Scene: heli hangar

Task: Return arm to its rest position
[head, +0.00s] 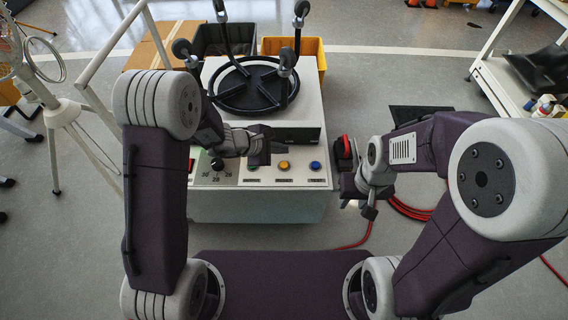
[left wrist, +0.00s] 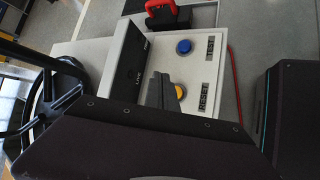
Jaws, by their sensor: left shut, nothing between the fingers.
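My left gripper (head: 265,150) is shut and empty. It hovers over the front control panel (head: 235,180) of a white machine, pointing right. In the left wrist view its dark fingers (left wrist: 160,92) show beside the yellow button (left wrist: 180,92), partly covering the panel; whether they touch it cannot be told. The blue button (head: 315,165) is clear to the right. My right gripper (head: 364,198) hangs right of the machine, close to a red and black part (head: 345,150); whether its fingers are open is unclear.
A black ring wheel (head: 252,85) lies on the machine top, with caster posts around it. A white tripod (head: 66,112) stands at left. A yellow bin (head: 308,50) is behind. A red cable (head: 410,209) lies on the floor at right. A white shelf (head: 500,85) stands at far right.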

